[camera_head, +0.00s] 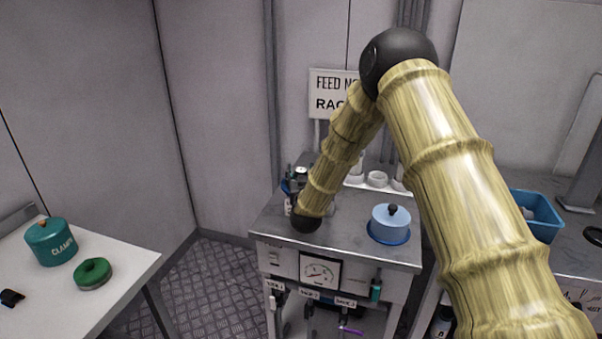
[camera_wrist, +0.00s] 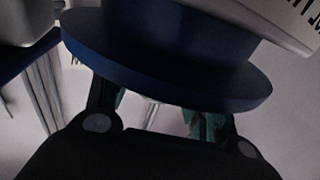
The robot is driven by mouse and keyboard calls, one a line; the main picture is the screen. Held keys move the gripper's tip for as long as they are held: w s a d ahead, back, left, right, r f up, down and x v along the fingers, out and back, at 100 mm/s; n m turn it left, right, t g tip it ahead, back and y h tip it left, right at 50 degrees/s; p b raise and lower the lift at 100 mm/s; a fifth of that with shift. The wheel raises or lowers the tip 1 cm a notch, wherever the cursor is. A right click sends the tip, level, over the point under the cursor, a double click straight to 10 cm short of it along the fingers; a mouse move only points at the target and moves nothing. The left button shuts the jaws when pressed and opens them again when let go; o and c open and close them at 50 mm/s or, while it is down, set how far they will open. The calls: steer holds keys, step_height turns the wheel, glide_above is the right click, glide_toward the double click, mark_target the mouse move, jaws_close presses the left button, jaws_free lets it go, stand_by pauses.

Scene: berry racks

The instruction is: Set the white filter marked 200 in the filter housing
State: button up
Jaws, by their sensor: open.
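Several small white round parts, one of them a white ring-shaped piece (camera_head: 377,178), stand on a pale strip at the back of the grey bench. I cannot read a 200 on any of them. A light blue round pot (camera_head: 390,225) with a black knob and a darker blue base rim stands on the bench; I cannot tell whether it is the filter housing. My gripper (camera_wrist: 160,118) is open in the wrist view, with green pieces showing around its fingers. A dark blue disc (camera_wrist: 170,72) crosses in front of the fingers; contact is unclear. My arm hides part of the bench.
The grey bench (camera_head: 345,240) has a gauge (camera_head: 320,271) on its front. A blue bin (camera_head: 537,214) stands at right. A sign (camera_head: 327,92) stands behind my arm.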

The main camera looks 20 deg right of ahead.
steer(key=f, duration=0.1)
steer(key=s+f, duration=0.1)
steer(key=f, duration=0.1)
steer(key=shift+s+f+g, duration=0.15)
steer(key=shift+f+g, duration=0.15)
steer(key=shift+g, duration=0.1)
steer(key=shift+s+a+f, duration=0.15)
steer(key=shift+s+f, duration=0.1)
steer(key=shift+s, duration=0.2)
steer(key=s+a+r, duration=0.2)
steer(key=s+r, duration=0.1)
steer(key=s, duration=0.6)
steer(key=shift+s+a+r+t, duration=0.2)
steer(key=shift+s+t, duration=0.1)
steer(key=shift+t, duration=0.1)
